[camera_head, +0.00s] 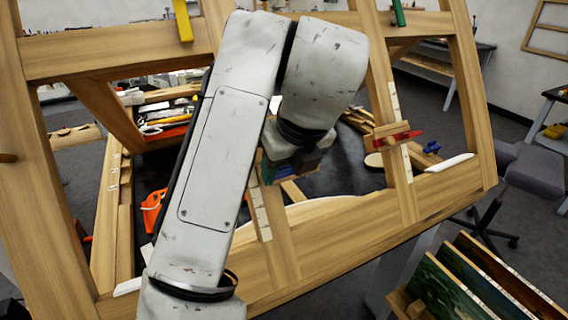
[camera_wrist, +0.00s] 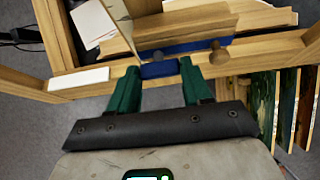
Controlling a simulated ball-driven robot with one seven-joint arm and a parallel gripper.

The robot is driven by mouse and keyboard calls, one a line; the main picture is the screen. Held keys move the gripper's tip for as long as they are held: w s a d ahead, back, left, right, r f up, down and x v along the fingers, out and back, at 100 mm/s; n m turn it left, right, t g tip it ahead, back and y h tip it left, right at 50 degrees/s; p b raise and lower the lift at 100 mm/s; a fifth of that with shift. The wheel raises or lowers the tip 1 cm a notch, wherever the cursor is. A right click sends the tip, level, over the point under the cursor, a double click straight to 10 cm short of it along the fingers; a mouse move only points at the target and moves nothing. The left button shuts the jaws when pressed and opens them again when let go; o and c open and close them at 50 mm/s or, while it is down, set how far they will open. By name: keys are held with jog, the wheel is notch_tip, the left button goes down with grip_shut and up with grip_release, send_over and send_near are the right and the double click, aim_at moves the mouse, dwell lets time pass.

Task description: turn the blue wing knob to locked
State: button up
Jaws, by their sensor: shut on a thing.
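The blue wing knob (camera_wrist: 160,69) is between the tips of my gripper's green fingers (camera_wrist: 160,74) in the wrist view. The fingers stand apart, one on each side of it. Just beyond it are a blue bar (camera_wrist: 187,46) and a wooden block (camera_wrist: 186,27) on the wooden frame. In the head view my gripper (camera_head: 272,172) is low in front of the frame's middle upright, and my arm hides most of the knob there. I see no mark that tells whether the knob is locked.
The slanted wooden frame (camera_head: 340,232) surrounds the work area. A red wing knob (camera_head: 403,136) sits on the right upright, with yellow (camera_head: 183,20) and green (camera_head: 398,14) pieces on the top rail. Painted panels (camera_head: 465,278) stand at lower right. A stool (camera_head: 530,168) is behind.

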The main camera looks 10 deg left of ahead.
dwell(0.3)
jog(key=o, duration=1.1)
jog(key=shift+c, duration=0.2)
